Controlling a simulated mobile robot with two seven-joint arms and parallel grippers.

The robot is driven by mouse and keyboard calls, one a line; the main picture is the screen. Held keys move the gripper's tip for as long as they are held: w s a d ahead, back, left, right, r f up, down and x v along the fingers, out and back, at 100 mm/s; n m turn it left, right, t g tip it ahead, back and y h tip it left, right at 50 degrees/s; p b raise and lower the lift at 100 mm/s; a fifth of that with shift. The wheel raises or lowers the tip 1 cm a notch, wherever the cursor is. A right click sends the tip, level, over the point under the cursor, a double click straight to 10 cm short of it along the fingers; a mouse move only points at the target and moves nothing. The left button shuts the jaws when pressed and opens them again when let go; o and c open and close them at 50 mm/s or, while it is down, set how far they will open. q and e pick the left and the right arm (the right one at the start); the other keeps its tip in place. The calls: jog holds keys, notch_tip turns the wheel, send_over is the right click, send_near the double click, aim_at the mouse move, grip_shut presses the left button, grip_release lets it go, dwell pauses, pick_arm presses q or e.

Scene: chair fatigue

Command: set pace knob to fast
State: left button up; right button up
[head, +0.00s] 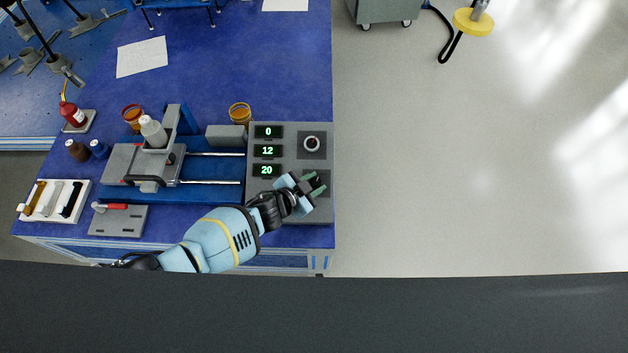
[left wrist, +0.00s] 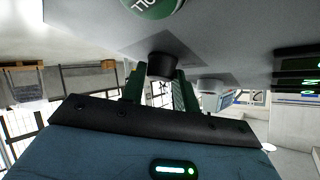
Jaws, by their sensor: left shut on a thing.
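The grey control panel (head: 260,208) stands at the right end of the blue table, with green displays reading 0, 12 and 20. My left gripper (head: 306,190) reaches over its lower right part, at a dark knob (head: 318,181) that it partly covers. In the left wrist view the green fingers (left wrist: 160,88) are shut on this black knob (left wrist: 162,65), one on each side. I cannot read the knob's label or setting. My right gripper is not in view.
A round green lettered button (left wrist: 155,4) is close to the held knob.

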pick_arm(q)
jog(key=shift+w+a+r+m+g, duration=0.1)
jog(key=shift+w+r+m+g, duration=0.2)
jog(key=shift+m+g, duration=0.3)
jog(key=shift+m+h+p, duration=0.35)
jog(key=shift+m+h, duration=0.05)
jog(key=shift+m, duration=0.3)
jog(key=shift+f+m+g, duration=0.1)
jog(key=shift+m+g, duration=0.2)
jog(key=shift+g, duration=0.2)
jog(key=shift+m, duration=0.3)
jog(key=o, duration=1)
jog(key=shift+s+f, duration=0.1)
jog(key=shift+c, duration=0.2)
